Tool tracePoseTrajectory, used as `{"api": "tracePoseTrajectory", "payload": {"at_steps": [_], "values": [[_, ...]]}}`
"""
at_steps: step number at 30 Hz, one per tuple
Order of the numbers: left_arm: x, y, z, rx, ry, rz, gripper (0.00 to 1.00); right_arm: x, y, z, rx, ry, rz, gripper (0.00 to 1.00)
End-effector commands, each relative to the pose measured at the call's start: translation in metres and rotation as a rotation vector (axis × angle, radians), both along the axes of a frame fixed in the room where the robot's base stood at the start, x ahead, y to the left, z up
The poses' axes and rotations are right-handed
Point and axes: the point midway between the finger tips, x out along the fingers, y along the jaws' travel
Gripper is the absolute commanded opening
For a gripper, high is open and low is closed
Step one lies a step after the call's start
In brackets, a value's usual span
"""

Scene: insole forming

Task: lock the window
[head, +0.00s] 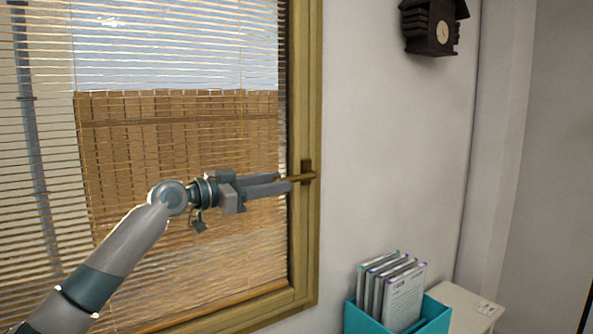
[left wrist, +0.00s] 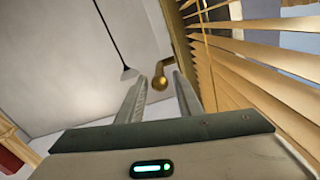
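The window (head: 180,130) has a wooden frame and a slatted blind, and fills the left of the head view. Its brass handle (head: 309,176) sits on a dark plate on the right side of the frame and lies about horizontal. My left gripper (head: 284,182) is at the handle's left end, its fingers pointing right. In the left wrist view the handle's rounded brass end (left wrist: 160,82) shows between the two spread fingertips (left wrist: 160,83), with gaps on both sides. The gripper is open; I cannot tell if it touches the handle. My right gripper is out of view.
The blind's slats (left wrist: 255,85) run close beside my left gripper. A teal box (head: 368,321) of books stands at the lower right, by a pale cabinet top (head: 462,309). A dark cuckoo clock (head: 430,30) hangs on the wall.

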Motion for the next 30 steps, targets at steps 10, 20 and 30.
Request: {"api": "tracePoseTrajectory", "payload": {"at_steps": [10,20,30], "values": [[0.031,-0.043,0.002,-0.002,0.003,-0.001,0.33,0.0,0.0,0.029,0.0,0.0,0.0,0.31],[0.038,-0.052,0.0,-0.001,-0.001,0.001,0.33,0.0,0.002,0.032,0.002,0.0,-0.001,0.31],[0.038,-0.052,0.0,-0.001,-0.001,0.001,0.0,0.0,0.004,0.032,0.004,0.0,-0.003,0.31]]}}
